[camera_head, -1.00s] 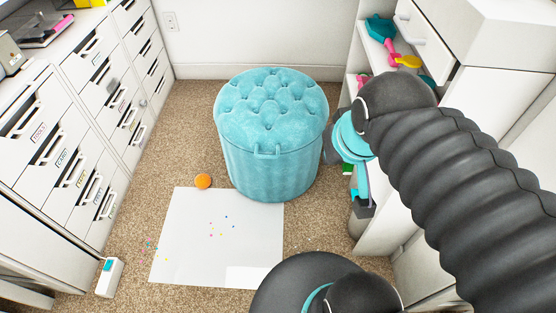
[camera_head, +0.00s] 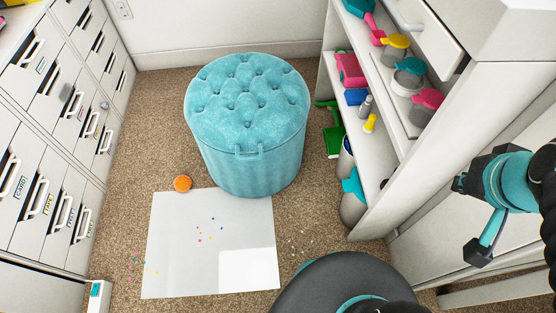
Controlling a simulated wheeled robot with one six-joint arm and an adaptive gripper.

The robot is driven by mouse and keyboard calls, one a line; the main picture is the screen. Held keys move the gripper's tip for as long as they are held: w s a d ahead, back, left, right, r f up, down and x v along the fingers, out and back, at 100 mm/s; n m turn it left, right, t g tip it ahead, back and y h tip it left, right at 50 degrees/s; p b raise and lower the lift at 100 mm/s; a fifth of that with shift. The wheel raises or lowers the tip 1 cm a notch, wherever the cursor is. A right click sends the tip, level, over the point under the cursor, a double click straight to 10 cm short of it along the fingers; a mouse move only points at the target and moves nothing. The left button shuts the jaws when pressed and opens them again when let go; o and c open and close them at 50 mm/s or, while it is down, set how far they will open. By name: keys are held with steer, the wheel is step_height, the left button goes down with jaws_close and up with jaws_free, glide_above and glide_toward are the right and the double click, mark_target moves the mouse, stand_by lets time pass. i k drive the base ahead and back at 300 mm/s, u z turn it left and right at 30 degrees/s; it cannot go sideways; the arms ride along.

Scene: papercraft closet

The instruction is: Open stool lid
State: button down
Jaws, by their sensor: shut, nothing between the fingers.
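The stool (camera_head: 248,125) is a round turquoise tufted ottoman standing upright on the carpet in the head view. Its lid (camera_head: 247,95) has a buttoned top and sits flat and closed on the body. My gripper (camera_head: 481,243) is at the right edge, in front of the white cabinet side, well apart from the stool. It is shut and empty, and part of my arm behind it is out of the picture.
An open white shelf (camera_head: 365,115) with colourful tools stands right of the stool. White drawers (camera_head: 50,130) line the left. A white sheet (camera_head: 175,265) and an orange round object (camera_head: 182,183) lie on the floor in front. Carpet shows around the stool.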

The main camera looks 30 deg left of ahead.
mark_target(238, 103)
steer(key=z, duration=0.05)
steer(key=k, duration=1.2)
steer(key=u, duration=1.8)
